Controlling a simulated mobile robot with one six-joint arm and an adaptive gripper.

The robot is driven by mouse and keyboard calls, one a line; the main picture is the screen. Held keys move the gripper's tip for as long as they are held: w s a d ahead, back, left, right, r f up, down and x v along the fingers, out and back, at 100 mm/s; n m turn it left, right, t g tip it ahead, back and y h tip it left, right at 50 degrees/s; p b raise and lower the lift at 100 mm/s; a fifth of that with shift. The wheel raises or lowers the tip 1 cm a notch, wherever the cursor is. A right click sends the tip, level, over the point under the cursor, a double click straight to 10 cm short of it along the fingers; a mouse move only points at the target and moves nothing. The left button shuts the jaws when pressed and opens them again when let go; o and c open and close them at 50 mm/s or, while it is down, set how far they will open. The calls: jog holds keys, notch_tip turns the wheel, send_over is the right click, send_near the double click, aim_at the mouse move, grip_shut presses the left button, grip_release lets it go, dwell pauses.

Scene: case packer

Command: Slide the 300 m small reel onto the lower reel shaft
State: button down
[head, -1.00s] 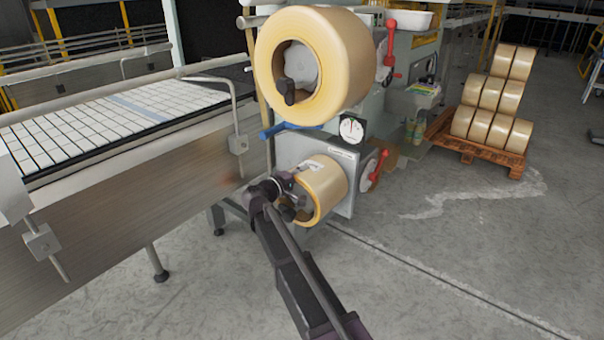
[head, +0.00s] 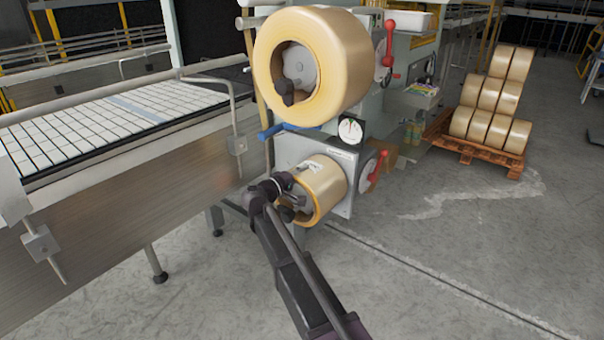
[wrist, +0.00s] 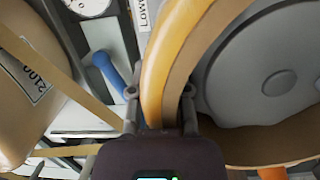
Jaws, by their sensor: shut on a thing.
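The small reel (head: 328,178), tan tape with a white label on top, sits at the lower station, in front of the grey panel (head: 347,205). My gripper (head: 284,186) is shut on the near left edge of its rim. In the wrist view one finger is on each side of the reel's wall (wrist: 163,75). The grey round hub (wrist: 265,75) of the lower shaft shows inside the reel's core, so the reel is around it. How far the reel reaches along the shaft cannot be told. A dark knob (head: 286,214) shows at the core's front.
A large tape reel (head: 343,62) hangs on the upper shaft, just above. A blue handle (head: 283,130) and a dial gauge (head: 350,130) lie between the reels. The conveyor (head: 110,215) borders the left. A pallet (head: 475,152) of reels stands back right; floor is free right.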

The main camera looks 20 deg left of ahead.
jog(key=shift+f, duration=0.2)
dwell(0.4)
jog(key=shift+c, duration=2.4)
grip_release()
jog(key=shift+s, duration=0.1)
jog(key=v, duration=0.7)
jog(key=shift+s, duration=0.2)
jog(key=shift+a, duration=0.1)
